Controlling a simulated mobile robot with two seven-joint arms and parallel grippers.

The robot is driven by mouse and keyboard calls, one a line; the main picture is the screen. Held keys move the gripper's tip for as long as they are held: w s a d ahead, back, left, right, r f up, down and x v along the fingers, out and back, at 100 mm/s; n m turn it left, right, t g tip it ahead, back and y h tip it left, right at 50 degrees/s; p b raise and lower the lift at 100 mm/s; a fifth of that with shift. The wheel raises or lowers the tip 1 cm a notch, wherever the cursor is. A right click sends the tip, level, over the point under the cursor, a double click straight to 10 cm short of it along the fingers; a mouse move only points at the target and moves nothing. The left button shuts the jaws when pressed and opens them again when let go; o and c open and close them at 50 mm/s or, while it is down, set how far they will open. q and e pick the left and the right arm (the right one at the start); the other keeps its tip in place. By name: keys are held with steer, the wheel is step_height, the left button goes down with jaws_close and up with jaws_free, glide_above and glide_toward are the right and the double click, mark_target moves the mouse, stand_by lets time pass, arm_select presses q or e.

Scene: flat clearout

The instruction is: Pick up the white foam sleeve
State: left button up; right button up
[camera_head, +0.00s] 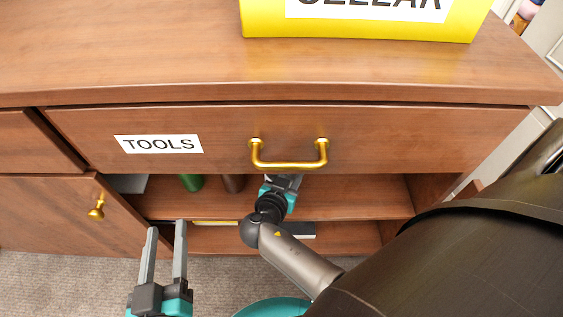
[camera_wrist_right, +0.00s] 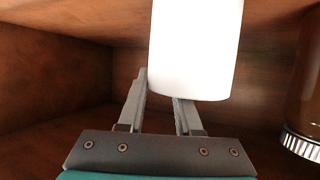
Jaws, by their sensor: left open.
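The white foam sleeve (camera_wrist_right: 195,50) shows in the right wrist view as a plain white cylinder reaching down from the top edge. My right gripper (camera_wrist_right: 160,90) has its fingers apart. Its left finger shows just left of the sleeve; the tip of its right finger is hidden by the sleeve. I see no grip on the sleeve. In the head view my right arm reaches into the open shelf below the drawer, its fingertips hidden, and I cannot make out the sleeve there. My left gripper (camera_head: 165,243) is open and empty, low in front of the cabinet.
The drawer (camera_head: 226,128) labelled TOOLS, with a brass handle (camera_head: 289,162), overhangs the shelf. A green item (camera_head: 190,182) and a brown one stand inside. A brown jar (camera_wrist_right: 308,85) with a ridged cap is right of the sleeve. A yellow sign (camera_head: 360,22) stands on top.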

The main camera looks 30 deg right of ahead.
jaws_close()
stand_by(0.9)
